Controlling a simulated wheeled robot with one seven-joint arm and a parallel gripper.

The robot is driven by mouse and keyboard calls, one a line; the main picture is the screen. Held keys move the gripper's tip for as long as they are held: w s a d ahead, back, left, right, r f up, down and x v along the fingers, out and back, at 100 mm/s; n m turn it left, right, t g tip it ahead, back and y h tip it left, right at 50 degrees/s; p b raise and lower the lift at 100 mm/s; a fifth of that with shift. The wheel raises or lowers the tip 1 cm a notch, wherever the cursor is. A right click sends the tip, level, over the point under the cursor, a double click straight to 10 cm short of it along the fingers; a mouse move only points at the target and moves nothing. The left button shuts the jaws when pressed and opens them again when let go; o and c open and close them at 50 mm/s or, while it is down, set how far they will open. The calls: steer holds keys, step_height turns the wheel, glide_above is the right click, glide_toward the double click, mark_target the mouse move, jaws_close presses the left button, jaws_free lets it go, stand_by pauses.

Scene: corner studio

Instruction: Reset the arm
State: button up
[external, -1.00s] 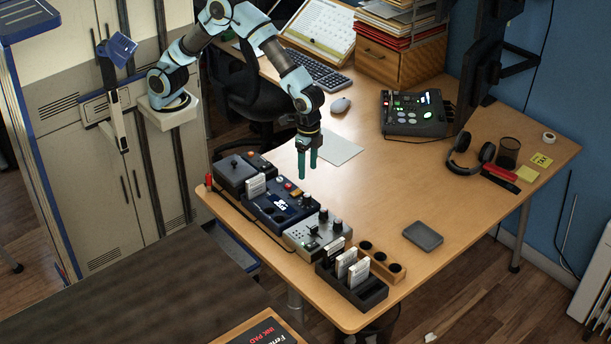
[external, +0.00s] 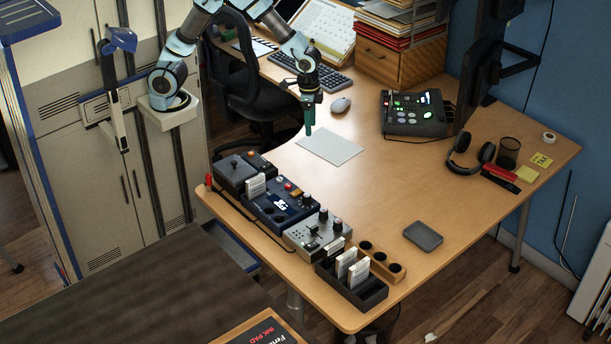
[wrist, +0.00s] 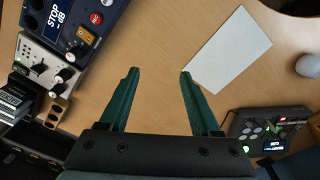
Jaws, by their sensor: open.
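My gripper (external: 308,132) points down above the desk (external: 370,205), at the left corner of a pale sheet (external: 330,146). In the wrist view, my gripper (wrist: 157,72) has its two green fingers spread apart with nothing between them. Bare wood shows under the gap, and the pale sheet (wrist: 228,49) lies beside the right fingertip. In the external view the fingers overlap and look like one.
A row of devices runs along the desk's left edge: a dark box (external: 235,173), a blue one (external: 280,205) and a grey one (external: 318,235). A black card holder (external: 350,285) stands at the front. A mouse (external: 341,105) and control panel (external: 413,115) lie behind. The desk's middle is clear.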

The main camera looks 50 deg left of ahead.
steer(key=w+a+r+n, duration=0.1)
steer(key=w+a+n, duration=0.3)
steer(key=a, duration=0.9)
steer(key=s+a+n, duration=0.1)
steer(key=a+n, duration=0.1)
steer(key=a, duration=0.9)
steer(key=s+a+n+t, duration=0.1)
steer(key=s+a+n, duration=0.1)
steer(key=a, duration=1)
steer(key=shift+s+r+n, duration=0.25)
steer(key=shift+n, duration=0.55)
